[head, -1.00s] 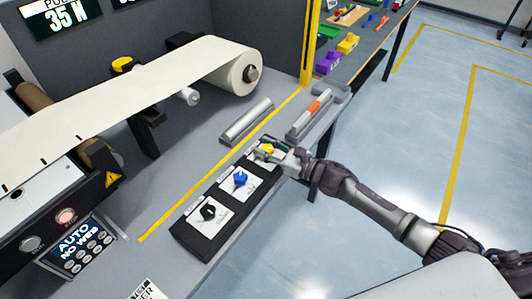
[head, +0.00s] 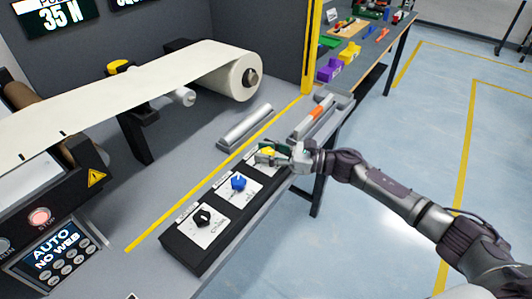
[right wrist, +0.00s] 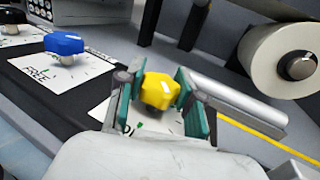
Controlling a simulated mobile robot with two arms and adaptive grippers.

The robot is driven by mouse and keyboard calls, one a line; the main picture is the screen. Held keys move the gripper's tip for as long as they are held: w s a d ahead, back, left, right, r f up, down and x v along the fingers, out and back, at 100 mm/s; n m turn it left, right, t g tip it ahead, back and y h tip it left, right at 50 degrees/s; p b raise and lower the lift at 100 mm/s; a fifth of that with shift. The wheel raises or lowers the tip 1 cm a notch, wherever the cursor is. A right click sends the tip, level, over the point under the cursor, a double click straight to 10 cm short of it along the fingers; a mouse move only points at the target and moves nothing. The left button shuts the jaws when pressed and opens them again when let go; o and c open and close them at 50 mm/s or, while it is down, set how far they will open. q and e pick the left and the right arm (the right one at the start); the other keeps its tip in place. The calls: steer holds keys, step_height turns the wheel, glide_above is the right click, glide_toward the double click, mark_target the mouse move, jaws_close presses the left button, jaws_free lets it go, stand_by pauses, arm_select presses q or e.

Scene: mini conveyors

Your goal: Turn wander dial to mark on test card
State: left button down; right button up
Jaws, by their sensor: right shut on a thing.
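A black dial box (head: 172,240) carries three dials, each on a white scale card. The black dial (head: 203,217) is at the near end, the blue dial (head: 239,182) in the middle and the yellow dial (head: 266,152) at the far end. My right gripper (right wrist: 160,84) is shut on the yellow dial, one green-padded finger on each side. In the right wrist view the yellow dial (right wrist: 160,93) shows between the fingers, with green marks on its card below. I cannot read which dial is named wander. No test card can be clearly made out. My left gripper is out of view.
A wide white web (head: 130,88) runs onto a roll (head: 247,79) behind the dials. A grey bar (head: 246,126) and a tray with an orange-marked roller (head: 317,112) lie beyond the box. A panel (head: 62,248) reads "AUTO NO WEB".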

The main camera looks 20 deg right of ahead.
steer(key=o, duration=1.2)
steer(key=shift+d, duration=0.1)
steer(key=v, duration=1.2)
